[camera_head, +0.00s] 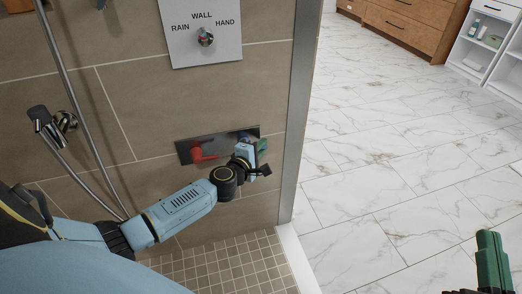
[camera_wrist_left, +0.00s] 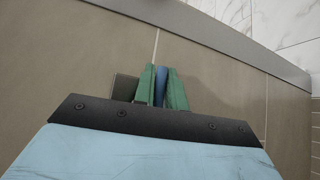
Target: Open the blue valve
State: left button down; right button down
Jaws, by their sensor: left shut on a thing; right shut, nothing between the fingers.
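The blue valve (camera_wrist_left: 160,86) shows in the left wrist view as a blue handle between the green fingers of my left gripper (camera_wrist_left: 161,84). The left gripper (camera_head: 262,146) is shut on it, at the right end of a dark wall plate (camera_head: 224,139). In the head view the blue valve (camera_head: 243,136) is mostly hidden by my left wrist, so its angle is hard to tell. A red valve (camera_head: 200,152) sits on the same plate, to the left. My right gripper (camera_head: 489,262) is at the lower right, shut and empty, away from the wall.
A hand shower (camera_head: 45,121) and hose hang at the left. A metal-edged wall end (camera_head: 298,110) stands right of the plate. Marble floor (camera_head: 400,150) lies open at the right.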

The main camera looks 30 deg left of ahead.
jog(key=shift+r, duration=0.25)
pick_arm(q)
jog(key=c, duration=1.5)
grip_release()
jog(key=shift+o, duration=0.2)
jog(key=shift+s, duration=0.15)
